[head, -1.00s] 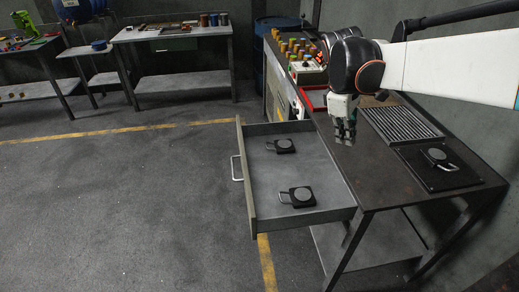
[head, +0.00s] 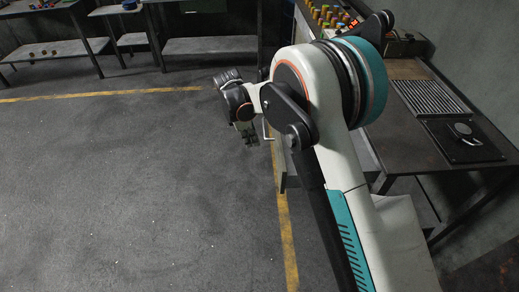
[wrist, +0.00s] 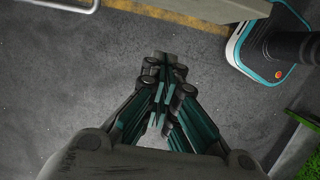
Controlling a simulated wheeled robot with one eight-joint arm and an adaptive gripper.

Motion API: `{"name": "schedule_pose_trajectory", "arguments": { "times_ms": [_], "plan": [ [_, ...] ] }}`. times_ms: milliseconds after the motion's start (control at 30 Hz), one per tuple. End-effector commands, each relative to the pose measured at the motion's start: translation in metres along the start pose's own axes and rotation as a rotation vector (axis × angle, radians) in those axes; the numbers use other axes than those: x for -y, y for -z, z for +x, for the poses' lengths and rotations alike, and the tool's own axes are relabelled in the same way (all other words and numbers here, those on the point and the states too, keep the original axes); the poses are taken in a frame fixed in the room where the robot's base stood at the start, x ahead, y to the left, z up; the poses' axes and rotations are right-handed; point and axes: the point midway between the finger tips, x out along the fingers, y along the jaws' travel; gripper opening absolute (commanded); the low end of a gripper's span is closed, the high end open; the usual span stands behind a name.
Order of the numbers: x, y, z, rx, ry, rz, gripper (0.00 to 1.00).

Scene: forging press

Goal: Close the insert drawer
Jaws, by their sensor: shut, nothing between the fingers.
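The grey insert drawer (head: 282,177) stands pulled out from the bench, mostly hidden behind my arm in the head view. Its inside and contents are hidden. Its pale metal handle (head: 267,131) shows just right of my gripper (head: 247,139). My gripper is shut and empty, pointing down on the outer side of the drawer front, apparently apart from the handle. In the wrist view, my gripper (wrist: 163,75) is over bare floor. The handle (wrist: 75,6) is at the top left and the drawer's pale edge (wrist: 205,8) at the top.
The dark bench (head: 415,143) carries a ribbed grate (head: 432,97) and a black mat with a round-topped piece (head: 462,130). Side tables (head: 205,48) stand at the back. The floor (head: 130,180) left of the drawer is clear.

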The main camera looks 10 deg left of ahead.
Motion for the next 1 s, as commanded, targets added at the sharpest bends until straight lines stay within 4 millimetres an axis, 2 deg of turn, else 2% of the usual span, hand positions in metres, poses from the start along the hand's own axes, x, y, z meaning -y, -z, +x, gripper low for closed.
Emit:
{"name": "schedule_pose_trajectory", "arguments": {
  "times_ms": [500,700,1000],
  "plan": [
    [0.000,-0.001,0.096,0.000,0.000,0.004,0.00],
    [0.000,-0.028,0.101,0.000,0.000,0.005,0.00],
    [0.000,-0.040,0.102,0.000,-0.001,0.003,0.00]
  ]
}}
